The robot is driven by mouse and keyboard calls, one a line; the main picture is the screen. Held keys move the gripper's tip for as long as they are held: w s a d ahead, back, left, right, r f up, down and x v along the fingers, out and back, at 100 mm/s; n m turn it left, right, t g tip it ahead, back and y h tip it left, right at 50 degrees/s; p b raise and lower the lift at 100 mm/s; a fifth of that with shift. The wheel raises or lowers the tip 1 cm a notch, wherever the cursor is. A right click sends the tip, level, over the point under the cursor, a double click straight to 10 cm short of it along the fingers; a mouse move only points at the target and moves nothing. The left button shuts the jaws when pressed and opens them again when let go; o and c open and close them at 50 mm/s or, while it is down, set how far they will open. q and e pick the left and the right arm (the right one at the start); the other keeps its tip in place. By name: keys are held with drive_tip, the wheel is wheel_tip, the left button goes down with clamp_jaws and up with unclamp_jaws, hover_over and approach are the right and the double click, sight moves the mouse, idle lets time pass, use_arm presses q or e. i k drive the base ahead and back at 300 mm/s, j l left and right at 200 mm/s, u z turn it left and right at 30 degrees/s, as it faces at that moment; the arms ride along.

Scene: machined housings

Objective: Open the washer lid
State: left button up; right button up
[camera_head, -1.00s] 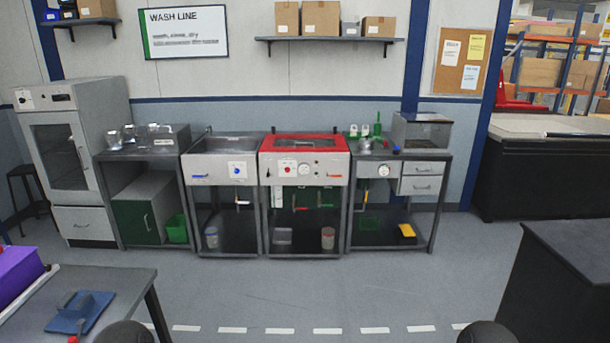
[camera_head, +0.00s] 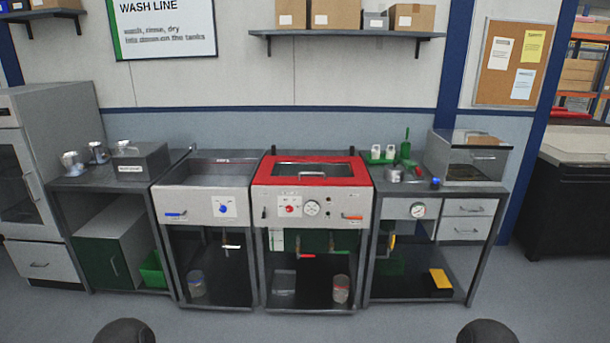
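The washer (camera_head: 312,205) stands near the middle of the wash line. It has a grey front panel with a red knob, a round gauge and a red-orange lever. Its red-framed lid (camera_head: 311,180) with a dark window lies flat and closed on top. Neither of my grippers shows. Only two dark rounded parts, which look like mine, rise at the bottom edge, well in front of the washer.
A grey sink unit (camera_head: 205,205) adjoins the washer on the left. A bench with drawers (camera_head: 466,208) adjoins on the right, carrying green items and a clear-sided box (camera_head: 470,158). A shelf (camera_head: 340,35) with boxes hangs above. Floor in front looks clear.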

sight(361, 178)
drive_tip(key=i+j, duration=0.1)
drive_tip(key=i, duration=1.25)
